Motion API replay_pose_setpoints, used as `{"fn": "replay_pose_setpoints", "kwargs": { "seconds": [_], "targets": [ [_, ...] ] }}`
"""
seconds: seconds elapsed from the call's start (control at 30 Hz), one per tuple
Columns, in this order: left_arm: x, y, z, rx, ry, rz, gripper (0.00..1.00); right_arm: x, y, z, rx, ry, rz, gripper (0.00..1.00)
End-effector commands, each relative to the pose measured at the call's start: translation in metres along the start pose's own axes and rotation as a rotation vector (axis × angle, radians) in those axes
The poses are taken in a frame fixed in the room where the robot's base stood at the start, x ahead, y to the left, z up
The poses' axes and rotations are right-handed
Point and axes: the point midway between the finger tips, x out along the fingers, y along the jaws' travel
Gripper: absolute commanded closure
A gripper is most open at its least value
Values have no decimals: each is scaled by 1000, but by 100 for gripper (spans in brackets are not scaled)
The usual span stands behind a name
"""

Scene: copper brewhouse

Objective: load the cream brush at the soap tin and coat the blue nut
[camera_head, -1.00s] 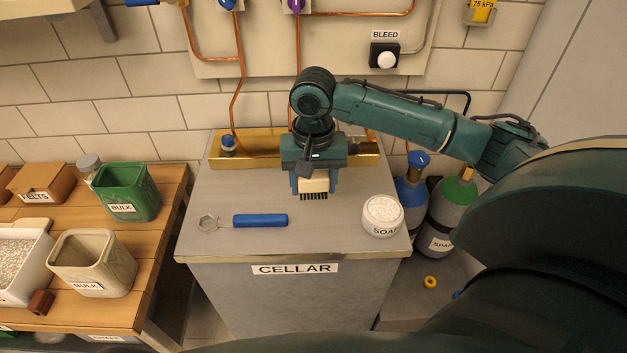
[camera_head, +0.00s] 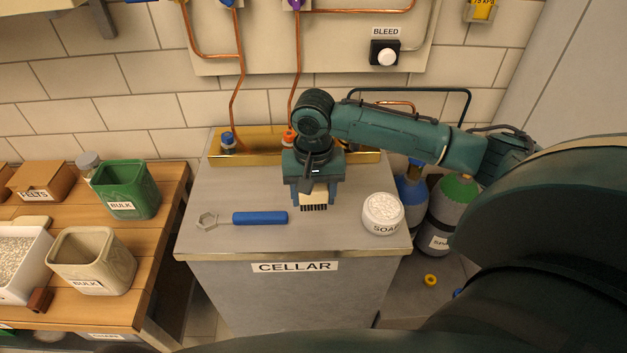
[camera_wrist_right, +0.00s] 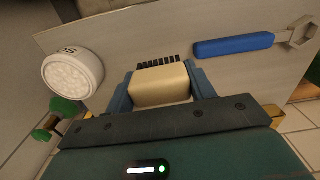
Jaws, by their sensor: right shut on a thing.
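My right gripper (camera_head: 313,191) is shut on the cream brush (camera_head: 313,199), a cream block with dark bristles, over the middle of the cabinet top. The brush also shows between the fingers in the right wrist view (camera_wrist_right: 160,84). The white round soap tin (camera_head: 383,214), marked SOAP and filled with pale lumps, stands at the right front of the top, apart from the brush. It also shows in the wrist view (camera_wrist_right: 73,75). The blue nut (camera_head: 228,141) sits at the left end of the brass tray at the back. My left gripper is out of view.
A blue-handled wrench (camera_head: 259,218) lies left of the brush. An orange nut (camera_head: 289,136) stands in the brass tray (camera_head: 258,147), partly hidden by my arm. Gas cylinders (camera_head: 449,213) stand right of the cabinet. The left front corner of the top is clear.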

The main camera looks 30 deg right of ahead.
Motion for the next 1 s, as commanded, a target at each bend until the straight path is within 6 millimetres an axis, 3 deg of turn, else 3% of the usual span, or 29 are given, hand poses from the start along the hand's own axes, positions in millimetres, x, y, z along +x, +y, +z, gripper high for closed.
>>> {"fn": "replay_pose_setpoints", "kwargs": {
  "seconds": [0.87,0.9,1.0],
  "targets": [
    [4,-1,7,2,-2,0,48,54,0,0,0,-1,1,64],
    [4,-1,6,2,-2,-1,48,52,0,0,0,0,0,43],
    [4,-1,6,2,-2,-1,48,52,0,0,0,0,1,34]
  ]
}}
